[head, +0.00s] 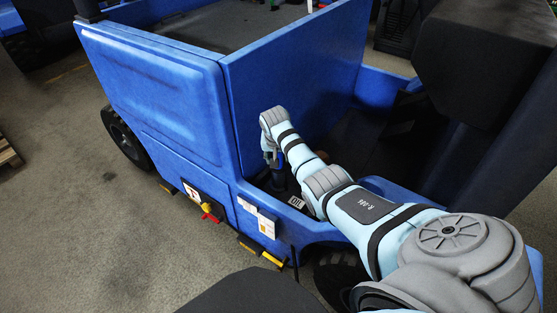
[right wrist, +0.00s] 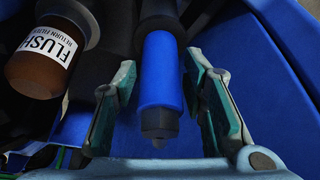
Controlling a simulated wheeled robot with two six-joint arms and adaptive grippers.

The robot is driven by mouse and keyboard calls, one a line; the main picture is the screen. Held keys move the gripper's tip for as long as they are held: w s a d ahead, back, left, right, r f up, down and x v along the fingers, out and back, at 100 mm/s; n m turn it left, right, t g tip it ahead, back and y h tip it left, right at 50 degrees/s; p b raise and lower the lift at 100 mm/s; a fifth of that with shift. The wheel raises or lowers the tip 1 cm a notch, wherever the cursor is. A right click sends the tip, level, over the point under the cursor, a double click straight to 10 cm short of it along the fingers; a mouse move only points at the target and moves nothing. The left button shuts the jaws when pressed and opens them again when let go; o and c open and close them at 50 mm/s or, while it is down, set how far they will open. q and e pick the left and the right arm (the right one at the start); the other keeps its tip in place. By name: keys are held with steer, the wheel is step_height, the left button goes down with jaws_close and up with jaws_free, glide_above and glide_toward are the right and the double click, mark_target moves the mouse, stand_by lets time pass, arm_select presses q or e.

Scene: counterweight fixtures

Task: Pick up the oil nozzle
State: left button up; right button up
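A blue cylinder with a dark conical tip, which looks like the oil nozzle (right wrist: 160,85), sits between the fingers of my right gripper (right wrist: 160,62) in the right wrist view. The fingers are open, one on each side, with a narrow gap on both sides. Its upper end runs into a dark sleeve. In the head view my right gripper (head: 272,158) points down into a recess of the blue vehicle, and a small blue part, probably the nozzle (head: 278,161), shows beside it. My left gripper is not in view.
A brown bottle (right wrist: 38,72) labelled FLUSH stands left of the gripper in the right wrist view. A blue panel (right wrist: 265,80) rises close on the right. The blue vehicle's side wall (head: 290,80) stands behind the wrist.

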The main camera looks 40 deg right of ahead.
jaws_close()
